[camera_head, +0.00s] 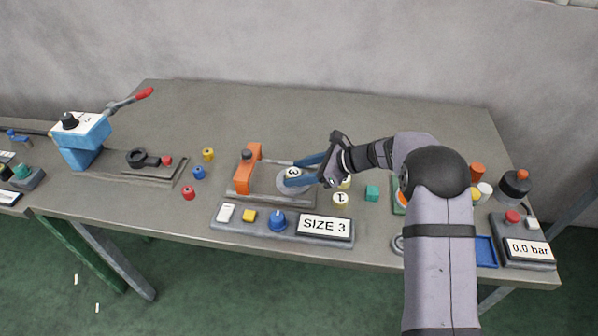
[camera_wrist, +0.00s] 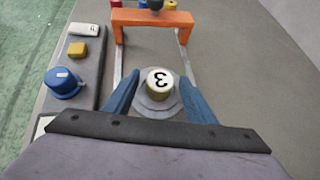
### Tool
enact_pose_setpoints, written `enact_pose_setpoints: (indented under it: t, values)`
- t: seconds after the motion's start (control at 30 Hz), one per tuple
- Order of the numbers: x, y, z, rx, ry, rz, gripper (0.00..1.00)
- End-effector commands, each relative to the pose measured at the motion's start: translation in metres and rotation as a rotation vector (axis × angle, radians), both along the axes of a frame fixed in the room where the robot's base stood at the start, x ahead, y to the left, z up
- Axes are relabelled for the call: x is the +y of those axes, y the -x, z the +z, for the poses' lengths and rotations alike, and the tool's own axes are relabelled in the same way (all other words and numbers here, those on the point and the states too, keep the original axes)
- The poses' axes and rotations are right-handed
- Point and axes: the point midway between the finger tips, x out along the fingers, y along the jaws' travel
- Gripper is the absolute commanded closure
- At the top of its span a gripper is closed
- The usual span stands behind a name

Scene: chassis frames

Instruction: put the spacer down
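A cream spacer (camera_wrist: 160,80) marked 3 stands upright on a round grey disc (camera_wrist: 160,105) in the wrist view. In the head view the spacer (camera_head: 293,172) sits on the plate of the orange-bridged fixture. My gripper (camera_wrist: 158,88) is over the disc with its blue fingers apart, one on each side of the spacer. A gap shows between each finger and the spacer. In the head view my gripper (camera_head: 297,171) reaches in from the right and partly hides the disc.
The orange bridge (camera_head: 248,168) stands just left of the spacer. A panel reading SIZE 3 (camera_head: 325,226) with a blue knob (camera_head: 277,221) lies in front. The back of the table is clear.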

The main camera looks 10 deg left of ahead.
Motion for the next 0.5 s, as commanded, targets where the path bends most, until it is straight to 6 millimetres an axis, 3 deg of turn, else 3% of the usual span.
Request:
enact_pose_setpoints:
  t: [0.5]
  values:
    - [-0.0060, 0.0003, 0.0061, -0.001, 0.000, -0.002, 0.48]
